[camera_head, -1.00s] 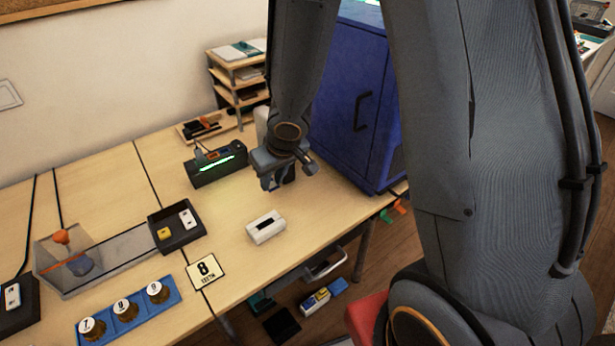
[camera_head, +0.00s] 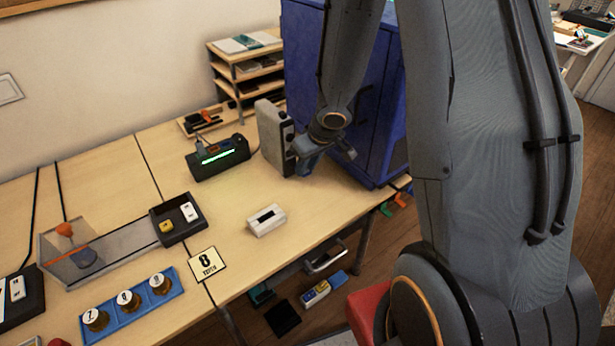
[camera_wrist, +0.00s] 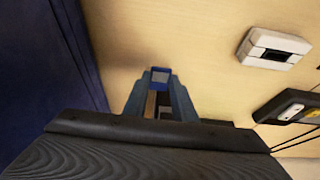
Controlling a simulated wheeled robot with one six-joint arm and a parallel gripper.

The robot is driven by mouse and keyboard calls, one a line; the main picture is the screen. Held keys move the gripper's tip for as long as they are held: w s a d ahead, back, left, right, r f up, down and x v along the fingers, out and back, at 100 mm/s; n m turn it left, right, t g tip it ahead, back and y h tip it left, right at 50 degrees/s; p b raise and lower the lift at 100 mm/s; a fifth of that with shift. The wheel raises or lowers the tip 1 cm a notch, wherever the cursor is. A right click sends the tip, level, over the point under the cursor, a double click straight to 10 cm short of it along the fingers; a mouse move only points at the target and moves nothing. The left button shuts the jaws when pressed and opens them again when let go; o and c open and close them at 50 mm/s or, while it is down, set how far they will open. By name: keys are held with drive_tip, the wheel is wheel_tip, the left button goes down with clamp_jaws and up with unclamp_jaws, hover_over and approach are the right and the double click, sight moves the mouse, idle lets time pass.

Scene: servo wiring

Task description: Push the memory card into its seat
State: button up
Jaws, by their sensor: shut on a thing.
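My gripper (camera_head: 308,166) is above the right part of the table, in front of the blue cabinet. In the wrist view, its fingers (camera_wrist: 158,88) are shut on a small blue piece (camera_wrist: 160,75), which appears to be the memory card. Only its end shows between the fingertips; the card cannot be made out in the head view. A white block with a dark slot (camera_head: 266,220), perhaps the seat, lies on the table, in front and left of the gripper. It also shows at upper right in the wrist view (camera_wrist: 272,48), apart from the gripper.
A blue cabinet (camera_head: 362,130) stands close on the right. An upright grey box (camera_head: 272,138) is just left of the gripper. Table around the white block is clear.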

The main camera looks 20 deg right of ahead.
sight(309, 173)
drive_tip(key=shift+f+b, duration=1.5)
drive_tip(key=shift+f, duration=0.1)
drive_tip(key=shift+d+f, duration=0.2)
drive_tip(key=shift+f, duration=0.1)
drive_tip(key=shift+f+b, duration=0.15)
drive_tip(key=shift+b, duration=0.25)
drive_tip(key=o, duration=1)
